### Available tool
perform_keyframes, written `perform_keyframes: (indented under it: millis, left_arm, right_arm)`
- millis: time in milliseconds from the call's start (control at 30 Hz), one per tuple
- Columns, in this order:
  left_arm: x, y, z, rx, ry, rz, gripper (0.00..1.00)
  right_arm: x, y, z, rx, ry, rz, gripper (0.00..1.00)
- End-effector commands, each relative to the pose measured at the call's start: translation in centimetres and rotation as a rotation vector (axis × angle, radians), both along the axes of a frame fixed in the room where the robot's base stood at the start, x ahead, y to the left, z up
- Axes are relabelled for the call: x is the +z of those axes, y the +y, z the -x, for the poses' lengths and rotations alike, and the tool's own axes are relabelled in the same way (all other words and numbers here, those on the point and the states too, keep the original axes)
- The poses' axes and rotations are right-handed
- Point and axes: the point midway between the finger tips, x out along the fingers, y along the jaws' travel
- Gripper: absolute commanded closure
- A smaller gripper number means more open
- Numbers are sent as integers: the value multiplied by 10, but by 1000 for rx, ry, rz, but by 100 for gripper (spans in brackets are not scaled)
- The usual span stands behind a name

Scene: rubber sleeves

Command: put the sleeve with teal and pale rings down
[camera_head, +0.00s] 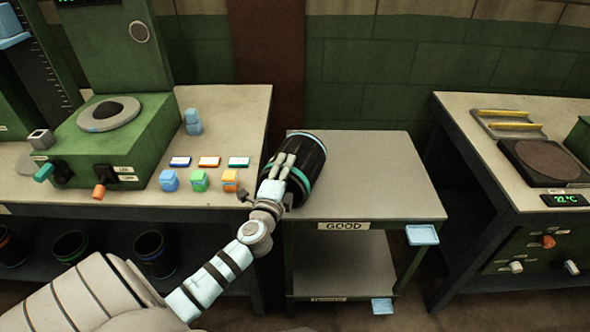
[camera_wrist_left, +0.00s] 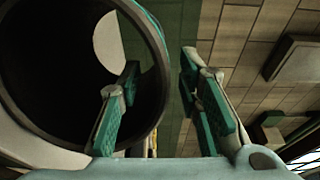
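The dark sleeve with teal and pale rings (camera_head: 310,156) is tilted at the left side of the cart top marked GOOD (camera_head: 385,190). It overlaps the cart's left edge in the picture and seems held above it. My left gripper (camera_head: 286,172) is at its lower-left side, shut on it. In the left wrist view the sleeve's open end (camera_wrist_left: 163,65) fills the left, with its wall between the two teal-padded fingers (camera_wrist_left: 160,85). The exact contact is hard to see. My right gripper is not in view.
The cart top is otherwise bare. The left bench (camera_head: 225,110) holds a green machine (camera_head: 135,135) and several small coloured blocks close to my arm. More dark sleeves (camera_head: 155,250) stand on its lower shelf. A right bench (camera_head: 465,125) carries a round plate (camera_head: 548,160).

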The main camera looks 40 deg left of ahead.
Motion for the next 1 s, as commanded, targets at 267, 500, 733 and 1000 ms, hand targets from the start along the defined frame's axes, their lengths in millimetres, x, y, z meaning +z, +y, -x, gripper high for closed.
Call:
perform_keyframes:
  millis: [267,500,733,1000]
  left_arm:
    - [-2,11,-42,0,-1,3,68]
    - [-3,18,-58,-2,1,3,68]
    - [-3,18,-58,-2,1,3,92]
    - [-3,17,-58,-3,1,4,100]
  right_arm:
    - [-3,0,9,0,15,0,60]
    - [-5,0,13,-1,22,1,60]
    - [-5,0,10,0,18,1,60]
    - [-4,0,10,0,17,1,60]
